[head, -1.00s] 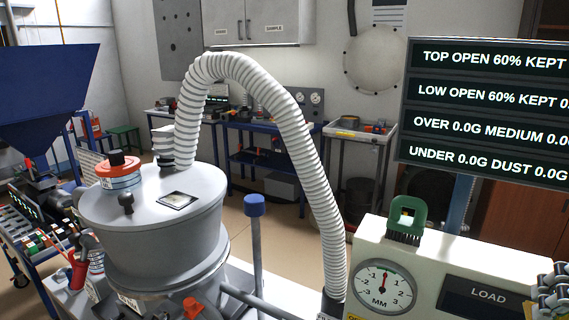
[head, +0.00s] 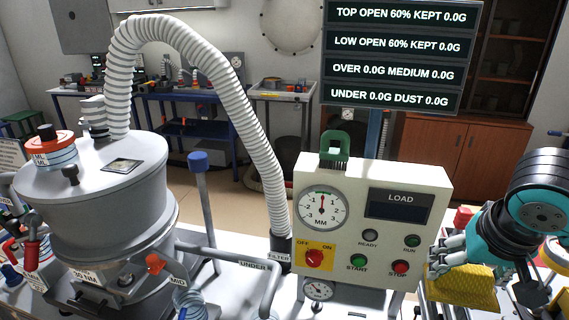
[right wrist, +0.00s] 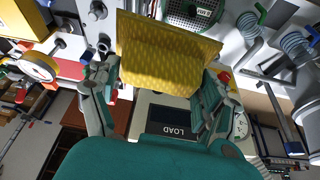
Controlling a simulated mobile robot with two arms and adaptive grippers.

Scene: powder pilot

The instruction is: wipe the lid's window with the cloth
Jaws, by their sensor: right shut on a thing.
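The lid (head: 95,165) is the grey round top of the drum at the left in the head view. Its window (head: 122,166) is a small dark square pane near the lid's right side. The cloth (head: 462,287) is yellow and patterned. It also shows in the right wrist view (right wrist: 165,55), spread between the fingers. My right gripper (head: 447,262) is shut on the cloth at the lower right, right of the control box and well away from the lid. My left gripper is not in view.
A white ribbed hose (head: 225,85) arches from the lid down to the bench. The control box (head: 375,215), with a green brush (head: 334,147) on top, stands between my right gripper and the drum. A blue-capped post (head: 198,162) rises beside the drum.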

